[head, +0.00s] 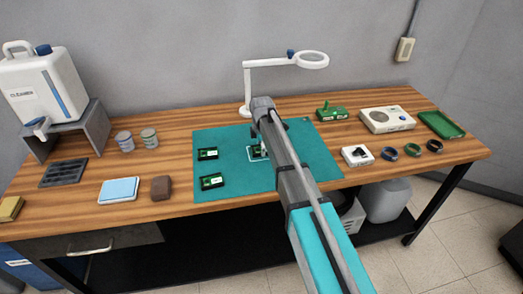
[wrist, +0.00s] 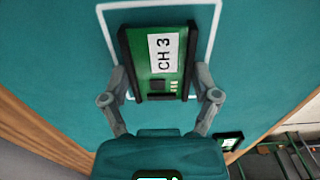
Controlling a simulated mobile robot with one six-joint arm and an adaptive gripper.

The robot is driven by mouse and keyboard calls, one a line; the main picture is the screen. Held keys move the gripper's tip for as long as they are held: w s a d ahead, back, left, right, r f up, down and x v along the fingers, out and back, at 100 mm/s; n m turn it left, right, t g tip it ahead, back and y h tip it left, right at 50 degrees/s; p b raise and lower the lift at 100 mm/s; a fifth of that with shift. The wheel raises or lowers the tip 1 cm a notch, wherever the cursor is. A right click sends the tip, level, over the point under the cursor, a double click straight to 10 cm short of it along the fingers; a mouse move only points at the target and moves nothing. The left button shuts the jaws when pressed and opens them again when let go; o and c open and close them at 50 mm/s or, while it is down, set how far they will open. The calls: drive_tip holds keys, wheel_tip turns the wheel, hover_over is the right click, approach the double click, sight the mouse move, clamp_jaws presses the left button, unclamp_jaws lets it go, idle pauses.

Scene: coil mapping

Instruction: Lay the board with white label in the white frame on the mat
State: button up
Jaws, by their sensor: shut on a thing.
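My gripper (wrist: 163,76) is shut on a green board (wrist: 145,72) with a dark edge, one finger on each side. The board's white label (wrist: 164,53) reads "CH 3". In the wrist view the board lies between the side lines of the white frame (wrist: 97,8), turned slightly against them. I cannot tell whether the board touches the mat (wrist: 50,50). In the head view my gripper (head: 257,150) is over the white frame on the teal mat (head: 225,137), and my arm hides much of it.
Two more green boards (head: 207,153) (head: 212,181) lie on the mat's left side. A magnifier lamp (head: 247,90) stands behind the mat. A white box (head: 357,155) and several coils (head: 389,153) lie to the right. A brown block (head: 161,188) sits to the left.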

drive_tip(key=shift+f, duration=0.1)
drive_tip(key=o, duration=0.9)
wheel_tip(320, 180, up, 12)
drive_tip(key=p, duration=1.2)
idle(0.9)
drive_tip(key=s+d+m, duration=0.7)
drive_tip(key=s, duration=0.1)
drive_tip(key=s+d+m, duration=0.7)
drive_tip(key=s+d, duration=0.1)
drive_tip(key=s, duration=0.1)
drive_tip(key=s+d+m, duration=0.7)
drive_tip(key=s+d, duration=0.1)
drive_tip(key=s, duration=0.1)
